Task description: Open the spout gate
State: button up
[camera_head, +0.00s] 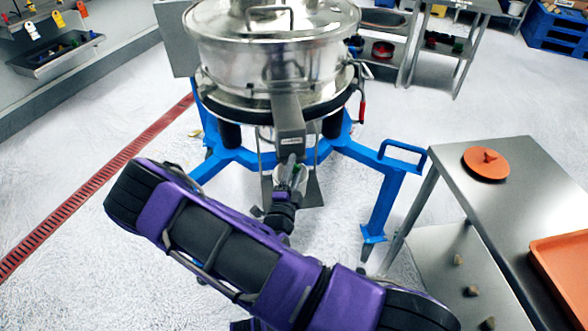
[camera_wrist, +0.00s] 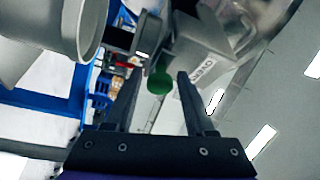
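The steel powder sifter (camera_head: 265,75) stands on a blue wheeled frame. Its spout (camera_head: 289,125) points down toward me and shows as a grey, labelled box in the wrist view (camera_wrist: 205,62). A small green knob (camera_wrist: 159,81) beside the spout looks like the gate's handle; the gate itself is not clearly seen. My gripper (camera_head: 289,185) is just below the spout. In the wrist view my gripper (camera_wrist: 160,74) has its two fingers apart, with the green knob showing between their tips. I cannot tell whether either finger touches it.
The blue frame (camera_head: 385,205) spreads to both sides of my arm. A steel table (camera_head: 525,180) at the right holds an orange lid (camera_head: 487,163) and an orange tray (camera_head: 565,262). In the wrist view, a large grey cylindrical part (camera_wrist: 72,25) is close at upper left.

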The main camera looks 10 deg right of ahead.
grip_shut()
dwell(1.2)
